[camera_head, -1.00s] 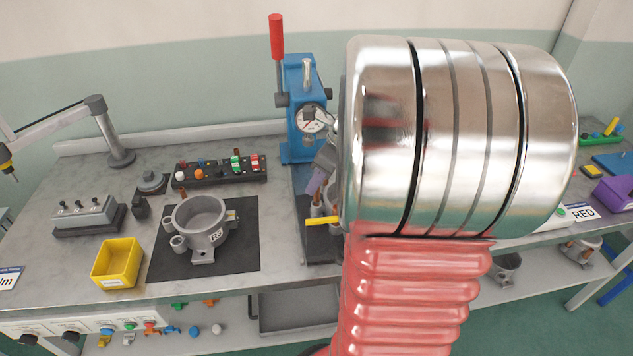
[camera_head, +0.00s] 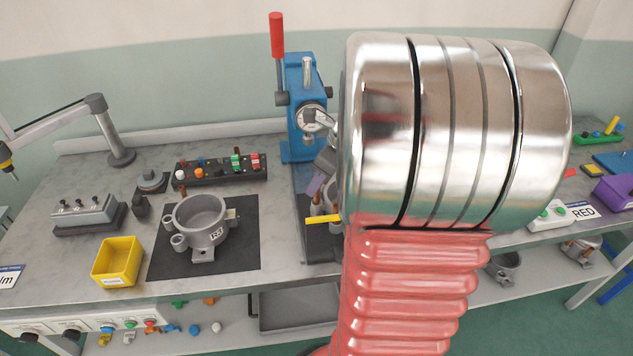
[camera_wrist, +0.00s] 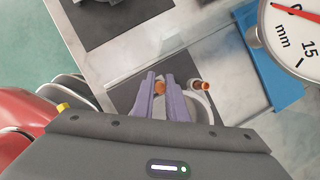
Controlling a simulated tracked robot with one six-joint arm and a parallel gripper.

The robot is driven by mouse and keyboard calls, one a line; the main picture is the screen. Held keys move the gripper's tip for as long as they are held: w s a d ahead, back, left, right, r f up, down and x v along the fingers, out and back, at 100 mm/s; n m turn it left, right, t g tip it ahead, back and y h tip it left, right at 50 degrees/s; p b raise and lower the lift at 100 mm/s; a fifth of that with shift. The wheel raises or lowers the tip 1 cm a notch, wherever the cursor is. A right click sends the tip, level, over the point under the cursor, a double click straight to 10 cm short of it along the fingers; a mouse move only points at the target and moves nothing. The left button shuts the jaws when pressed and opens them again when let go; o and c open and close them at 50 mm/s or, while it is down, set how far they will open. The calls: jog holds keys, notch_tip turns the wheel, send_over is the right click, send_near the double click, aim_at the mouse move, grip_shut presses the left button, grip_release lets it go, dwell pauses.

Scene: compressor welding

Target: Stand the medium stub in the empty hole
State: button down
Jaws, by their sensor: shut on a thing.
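My gripper (camera_wrist: 166,95) shows in the wrist view as two purple fingers pointing at a grey casting (camera_wrist: 208,107) below the press. A copper stub (camera_wrist: 160,88) shows between the fingertips, and they are shut on it. A second copper stub (camera_wrist: 201,85) stands at the casting's rim, right of the fingers. In the head view one purple finger (camera_head: 316,184) shows just above the casting, with copper below it. My arm hides most of this casting. The empty hole cannot be made out, nor whether the held stub's lower end touches it.
A blue press (camera_head: 300,130) with a dial and red lever stands close behind my gripper. Left of it, another casting (camera_head: 205,237) with a copper stub sits on a black mat (camera_head: 238,255). A yellow bin (camera_head: 117,262) and a button box (camera_head: 215,176) are nearby.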

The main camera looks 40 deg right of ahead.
jog(key=shift+f, duration=0.6)
jog(key=c, duration=1.7)
grip_release()
jog(key=v, duration=1.3)
jog(key=shift+r, duration=0.35)
